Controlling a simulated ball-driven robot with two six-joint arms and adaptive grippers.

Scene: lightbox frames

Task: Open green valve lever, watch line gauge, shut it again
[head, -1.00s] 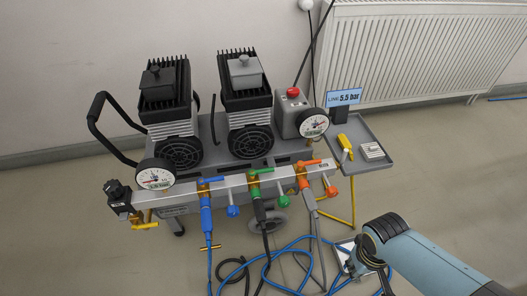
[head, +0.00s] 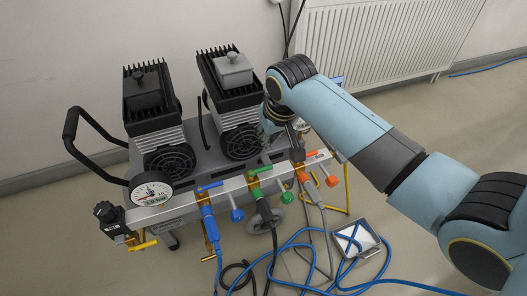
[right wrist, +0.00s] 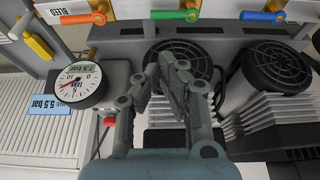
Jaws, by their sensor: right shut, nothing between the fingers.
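The green valve lever (head: 261,169) lies sideways along the silver manifold, above a green knob (head: 287,213); it also shows in the right wrist view (right wrist: 176,15). My right gripper (head: 272,143) is shut and empty, just behind the lever; in the right wrist view its fingertips (right wrist: 175,65) are apart from the lever. A white dial gauge (right wrist: 79,85) beside a blue sign (right wrist: 49,105) reading 5.5 bar shows in the right wrist view; in the head view my arm mostly covers it. Another dial gauge (head: 151,190) is at the manifold's left end. My left gripper is not in view.
The blue lever (head: 209,186) and orange lever (head: 302,166) flank the green one. Two compressor motors with black fan covers (head: 169,163) stand behind the manifold. Blue hoses (head: 300,247) and a small tray (head: 366,252) lie on the floor in front. A radiator (head: 385,40) is behind.

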